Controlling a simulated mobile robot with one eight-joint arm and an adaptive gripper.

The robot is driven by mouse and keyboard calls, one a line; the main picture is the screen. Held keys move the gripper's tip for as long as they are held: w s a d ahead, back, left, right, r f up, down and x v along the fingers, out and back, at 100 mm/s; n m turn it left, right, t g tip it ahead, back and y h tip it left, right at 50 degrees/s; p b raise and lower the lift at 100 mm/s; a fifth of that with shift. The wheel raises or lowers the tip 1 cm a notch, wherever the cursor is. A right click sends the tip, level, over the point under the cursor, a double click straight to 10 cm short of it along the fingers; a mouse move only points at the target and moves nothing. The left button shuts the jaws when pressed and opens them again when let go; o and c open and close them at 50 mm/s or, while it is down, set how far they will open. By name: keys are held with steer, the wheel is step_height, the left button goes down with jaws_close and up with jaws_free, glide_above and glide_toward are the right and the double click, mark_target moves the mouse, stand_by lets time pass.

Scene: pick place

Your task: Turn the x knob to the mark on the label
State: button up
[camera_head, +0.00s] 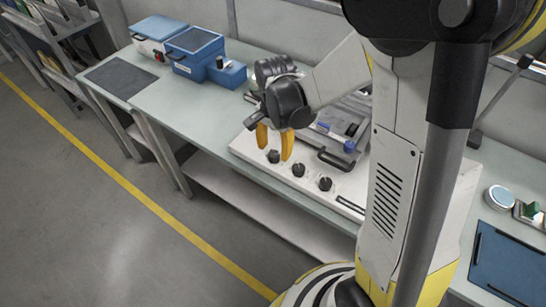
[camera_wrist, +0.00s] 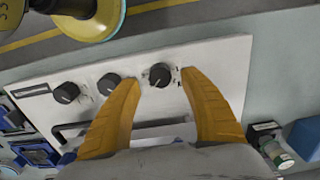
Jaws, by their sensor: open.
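Three black knobs stand in a row on a white panel (camera_head: 248,150), which also shows in the wrist view (camera_wrist: 215,52). In the head view they are the left knob (camera_head: 273,156), the middle knob (camera_head: 298,170) and the right knob (camera_head: 326,184). In the wrist view the row is reversed. My gripper (camera_head: 275,143) is open, its two yellow fingers pointing down over the head view's left knob. In the wrist view, that knob (camera_wrist: 160,75) sits between the fingertips (camera_wrist: 159,77), with gaps on both sides. Small marks surround it, but the lettering is unreadable, so I cannot tell which is x.
A black handle (camera_head: 336,160) and blue-grey fixtures (camera_head: 338,130) sit behind the knobs. Blue boxes (camera_head: 193,52) stand on the bench to the left. A round tin (camera_head: 500,197) and a dark blue tray (camera_head: 508,266) lie at the right.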

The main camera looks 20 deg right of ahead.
mark_target(274, 154)
step_height(274, 154, down, 3)
steer(key=shift+f+b, duration=0.15)
steer(key=shift+b, duration=0.3)
steer(key=shift+c, duration=0.5)
jaws_close()
